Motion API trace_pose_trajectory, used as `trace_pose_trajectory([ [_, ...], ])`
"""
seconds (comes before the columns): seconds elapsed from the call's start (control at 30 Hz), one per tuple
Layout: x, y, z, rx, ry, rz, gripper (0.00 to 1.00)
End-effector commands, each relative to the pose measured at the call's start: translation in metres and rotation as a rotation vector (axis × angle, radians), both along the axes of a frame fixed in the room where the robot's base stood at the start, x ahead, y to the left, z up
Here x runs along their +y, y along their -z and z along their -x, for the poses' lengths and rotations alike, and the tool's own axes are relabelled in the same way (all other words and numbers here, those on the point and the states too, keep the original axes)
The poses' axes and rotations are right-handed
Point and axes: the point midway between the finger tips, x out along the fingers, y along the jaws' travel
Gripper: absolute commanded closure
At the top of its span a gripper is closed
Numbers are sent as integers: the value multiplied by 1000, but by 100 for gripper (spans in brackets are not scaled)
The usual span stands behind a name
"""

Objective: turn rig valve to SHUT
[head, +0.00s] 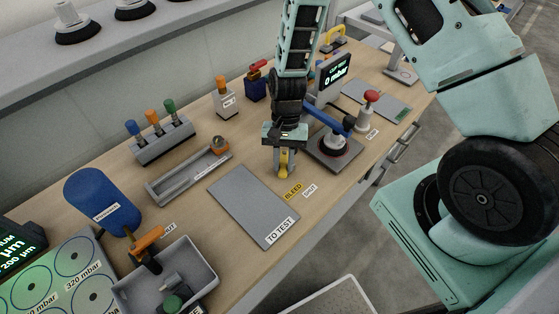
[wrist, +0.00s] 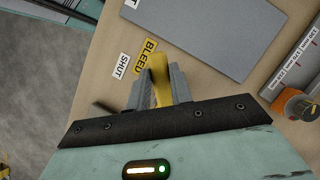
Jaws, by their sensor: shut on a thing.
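My gripper (head: 284,172) is down at the bench and shut on the yellow valve handle (wrist: 158,70); in the wrist view its fingers (wrist: 160,88) lie on either side of the handle. The handle's free end lies by the yellow BLEED label (wrist: 149,48). The white SHUT label (wrist: 121,65) lies beside BLEED, to the left in the wrist view. Both labels, BLEED (head: 293,190) and SHUT (head: 310,190), also show in the head view. The valve's body is hidden by my gripper.
A grey TO TEST plate (head: 250,207) lies left of my gripper. A suction cup stand with a blue lever (head: 326,120) stands close on the right, near a red-knobbed post (head: 371,97) and a display reading 0 mbar (head: 335,69). A grey trough (head: 188,177) lies further left.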

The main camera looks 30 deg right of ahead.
Motion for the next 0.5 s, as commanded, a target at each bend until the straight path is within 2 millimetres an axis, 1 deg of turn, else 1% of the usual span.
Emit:
trace_pose_trajectory([
  [0.5,-19,0,5,-3,-488,1,100],
])
